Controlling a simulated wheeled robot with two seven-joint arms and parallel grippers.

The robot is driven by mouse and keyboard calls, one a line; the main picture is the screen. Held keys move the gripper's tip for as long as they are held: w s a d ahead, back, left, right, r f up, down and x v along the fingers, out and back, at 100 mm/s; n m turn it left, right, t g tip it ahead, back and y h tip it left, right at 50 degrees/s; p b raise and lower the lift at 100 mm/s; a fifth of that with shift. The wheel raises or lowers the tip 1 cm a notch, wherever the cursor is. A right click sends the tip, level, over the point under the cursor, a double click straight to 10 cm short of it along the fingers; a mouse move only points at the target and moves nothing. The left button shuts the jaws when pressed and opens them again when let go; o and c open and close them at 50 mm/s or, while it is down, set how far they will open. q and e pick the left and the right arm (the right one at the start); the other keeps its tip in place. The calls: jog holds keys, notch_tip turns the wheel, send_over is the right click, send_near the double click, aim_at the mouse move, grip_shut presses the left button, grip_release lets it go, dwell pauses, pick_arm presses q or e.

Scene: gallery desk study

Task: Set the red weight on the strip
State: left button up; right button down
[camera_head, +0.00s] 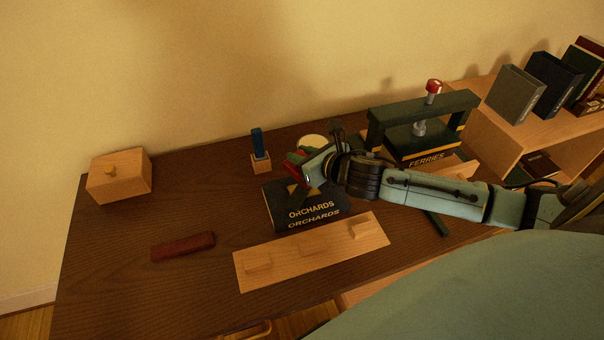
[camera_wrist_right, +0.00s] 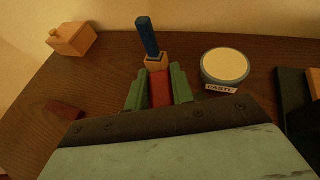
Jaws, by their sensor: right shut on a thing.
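My right gripper (camera_head: 303,167) reaches in from the right and is above the dark ORCHARDS book (camera_head: 310,213). Its green fingers (camera_wrist_right: 158,90) are shut on a bright red piece, the red weight (camera_wrist_right: 159,88), which also shows in the head view (camera_head: 293,158), partly hidden by the fingers. A dark red strip (camera_head: 183,246) lies flat on the desk at the left, apart from the gripper, with nothing on it. Part of it also shows in the wrist view (camera_wrist_right: 64,110). My left gripper is not in view.
A pale wooden board (camera_head: 310,250) with raised blocks lies in front of the book. Behind stand a blue-handled tool (camera_head: 257,142) in a wooden block and a paste pot (camera_wrist_right: 226,66). A knobbed box (camera_head: 120,178) is left; a press (camera_head: 425,125) is right. Desk around the strip is clear.

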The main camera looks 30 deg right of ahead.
jog(key=shift+f+b, duration=0.55)
jog(key=shift+f, duration=1.7)
jog(key=shift+w, duration=0.1)
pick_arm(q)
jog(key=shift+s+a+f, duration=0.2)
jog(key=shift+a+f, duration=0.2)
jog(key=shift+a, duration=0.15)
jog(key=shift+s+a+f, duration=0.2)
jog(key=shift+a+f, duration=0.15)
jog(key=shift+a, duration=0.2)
pick_arm(e)
jog(key=c, duration=1.6)
grip_release()
jog(key=shift+f, duration=0.25)
jog(key=o, duration=0.4)
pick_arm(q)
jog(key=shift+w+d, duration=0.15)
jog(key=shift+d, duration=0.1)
pick_arm(e)
jog(key=shift+r, duration=0.1)
